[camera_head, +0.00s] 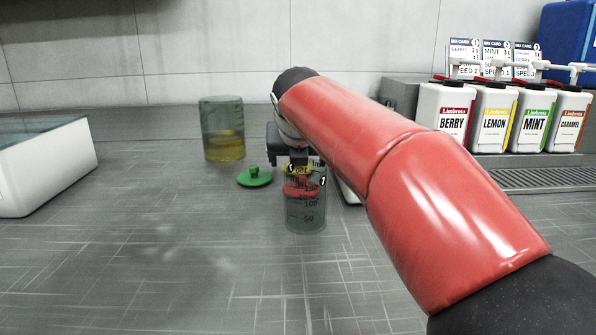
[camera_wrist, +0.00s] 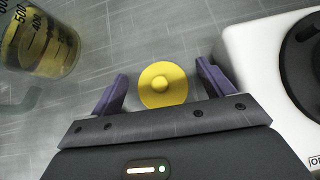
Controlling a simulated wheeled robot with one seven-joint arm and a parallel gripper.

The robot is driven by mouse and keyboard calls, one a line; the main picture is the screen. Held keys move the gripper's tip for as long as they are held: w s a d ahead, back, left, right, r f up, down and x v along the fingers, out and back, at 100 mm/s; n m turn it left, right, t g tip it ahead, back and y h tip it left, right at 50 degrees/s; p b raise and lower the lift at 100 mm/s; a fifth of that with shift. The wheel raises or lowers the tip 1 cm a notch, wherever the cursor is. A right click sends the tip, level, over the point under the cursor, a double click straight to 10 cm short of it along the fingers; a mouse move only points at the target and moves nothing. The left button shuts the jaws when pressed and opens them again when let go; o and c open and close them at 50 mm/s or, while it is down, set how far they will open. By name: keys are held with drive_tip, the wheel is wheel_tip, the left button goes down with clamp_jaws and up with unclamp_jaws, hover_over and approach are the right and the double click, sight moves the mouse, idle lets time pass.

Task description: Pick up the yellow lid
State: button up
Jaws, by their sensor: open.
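The yellow lid (camera_wrist: 164,84) is a round disc with a central knob. In the wrist view it lies between the two purple fingers of my gripper (camera_wrist: 161,72), with a gap on each side. My gripper is open and holds nothing. In the head view my gripper (camera_head: 297,160) points down behind a clear graduated beaker (camera_head: 306,218). Only a bit of the yellow lid (camera_head: 292,169) shows there, around the beaker's rim. How high the fingers are over the table cannot be told.
A red lid (camera_head: 302,188) shows at or through the clear beaker. A green lid (camera_head: 254,177) lies to the left. A beaker with yellow contents (camera_head: 223,145) stands behind it. A white device (camera_wrist: 250,65) is close right of my gripper. Syrup bottles (camera_head: 493,117) stand at back right.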

drive_tip(key=c, duration=1)
drive_tip(key=shift+c, duration=0.2)
